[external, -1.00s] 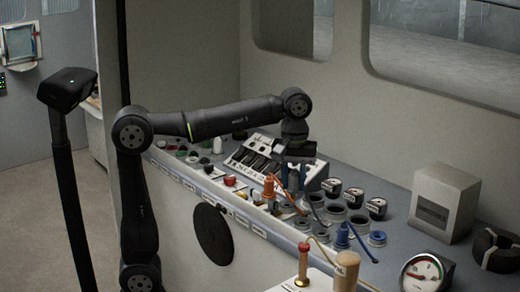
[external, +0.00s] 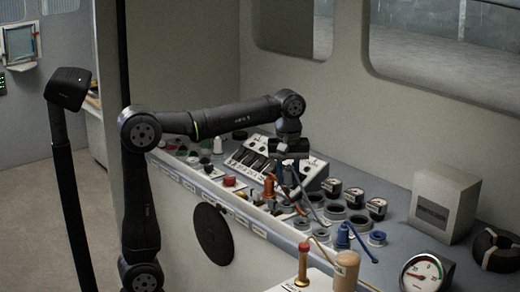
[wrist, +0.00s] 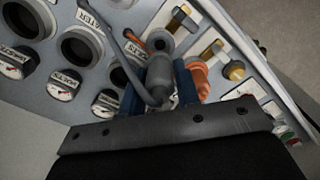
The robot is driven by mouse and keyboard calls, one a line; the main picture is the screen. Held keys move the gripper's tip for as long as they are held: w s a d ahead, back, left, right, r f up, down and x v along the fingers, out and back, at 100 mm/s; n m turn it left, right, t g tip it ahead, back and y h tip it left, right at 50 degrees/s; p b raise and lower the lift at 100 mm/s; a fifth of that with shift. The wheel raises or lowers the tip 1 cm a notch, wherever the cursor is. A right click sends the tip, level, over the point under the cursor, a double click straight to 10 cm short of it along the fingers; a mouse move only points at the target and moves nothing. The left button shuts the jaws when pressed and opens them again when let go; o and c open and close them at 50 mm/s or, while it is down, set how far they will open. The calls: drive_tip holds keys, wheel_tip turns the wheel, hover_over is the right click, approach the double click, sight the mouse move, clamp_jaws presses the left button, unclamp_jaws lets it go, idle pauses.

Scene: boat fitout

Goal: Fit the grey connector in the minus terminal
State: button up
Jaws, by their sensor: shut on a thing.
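My gripper (external: 287,175) hangs over the panel in the external view, close to an upright orange connector (external: 268,186). In the wrist view its blue fingers (wrist: 158,90) are shut on the grey connector (wrist: 160,68), and a grey cable (wrist: 122,50) trails from it to the upper left. The orange connector (wrist: 200,76) stands just right of the fingers. A round grey end with a dark hole shows at the far side of the held connector; I cannot tell whether it belongs to the connector or a socket. I cannot make out the minus terminal's mark.
Brass-coloured studs (wrist: 236,70) on white plates stand to the right in the wrist view. Round dark openings (wrist: 82,47) and small gauges (wrist: 62,86) lie to the left. A blue connector (external: 342,236) and a white switch box (external: 262,158) stand on the panel.

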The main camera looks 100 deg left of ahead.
drive_tip(key=shift+f, duration=2.65)
drive_tip(key=o, duration=1)
drive_tip(key=shift+o, duration=0.2)
wheel_tip(320, 180, up, 17)
drive_tip(key=shift+r, duration=0.2)
drive_tip(key=shift+f, duration=0.15)
